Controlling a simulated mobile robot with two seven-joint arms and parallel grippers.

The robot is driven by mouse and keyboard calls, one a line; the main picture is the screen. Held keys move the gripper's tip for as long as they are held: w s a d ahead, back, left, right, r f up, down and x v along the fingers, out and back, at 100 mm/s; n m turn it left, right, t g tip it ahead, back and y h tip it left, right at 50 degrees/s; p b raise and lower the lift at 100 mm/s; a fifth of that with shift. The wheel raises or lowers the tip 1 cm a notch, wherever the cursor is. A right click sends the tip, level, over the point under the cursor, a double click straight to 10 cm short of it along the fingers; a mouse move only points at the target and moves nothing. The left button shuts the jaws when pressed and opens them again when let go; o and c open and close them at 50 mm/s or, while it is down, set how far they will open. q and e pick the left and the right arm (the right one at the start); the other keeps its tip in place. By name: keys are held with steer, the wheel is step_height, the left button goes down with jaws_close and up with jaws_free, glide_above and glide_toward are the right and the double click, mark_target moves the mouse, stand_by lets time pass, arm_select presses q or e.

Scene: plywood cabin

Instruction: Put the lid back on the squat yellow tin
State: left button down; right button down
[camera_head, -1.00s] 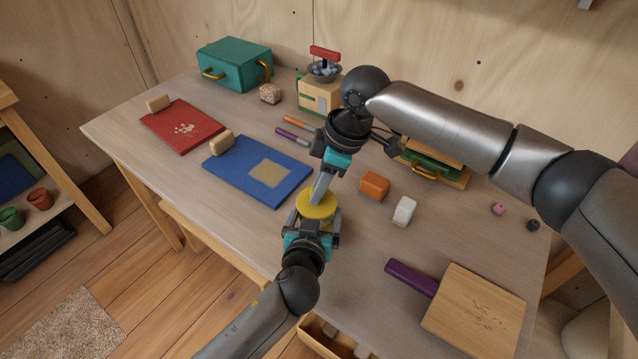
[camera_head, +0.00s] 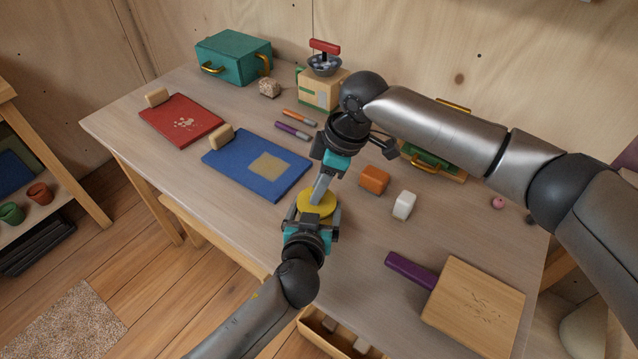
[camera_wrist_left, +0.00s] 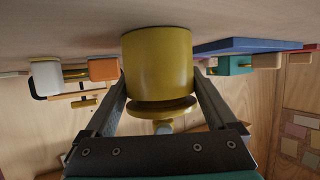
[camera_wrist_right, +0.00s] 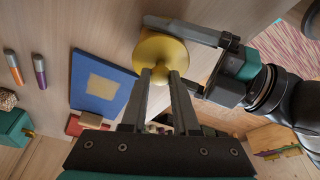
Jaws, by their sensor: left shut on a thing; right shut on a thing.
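The squat yellow tin (camera_wrist_left: 157,60) stands on the table, in the left wrist view, which is upside down. My left gripper (camera_head: 313,213) is shut around its body, one finger on each side. The yellow lid (camera_wrist_left: 160,107) is at the tin's mouth, a little wider than the body and apparently slightly tilted; I cannot tell whether it is fully seated. My right gripper (camera_head: 318,193) comes from above and is shut on the lid's small knob. In the right wrist view the lid (camera_wrist_right: 163,48) lies just beyond the fingertips and hides most of the tin.
A blue board (camera_head: 257,164) lies left of the tin. An orange block (camera_head: 374,180) and a white block (camera_head: 404,205) stand to its right. A purple-handled wooden board (camera_head: 472,305) is at the front right. Markers (camera_head: 293,131) lie behind. Bare table surrounds the tin.

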steer(key=shift+f, duration=0.5)
steer(key=shift+s+f, duration=0.15)
steer(key=shift+f, duration=0.15)
steer(key=shift+s, duration=0.1)
steer(key=shift+s+a+r, duration=0.1)
steer(key=shift+s+r, duration=0.15)
steer(key=shift+r, duration=0.05)
stand_by(0.3)
steer(key=shift+w+r, duration=0.1)
steer(key=shift+r, duration=0.1)
stand_by(0.9)
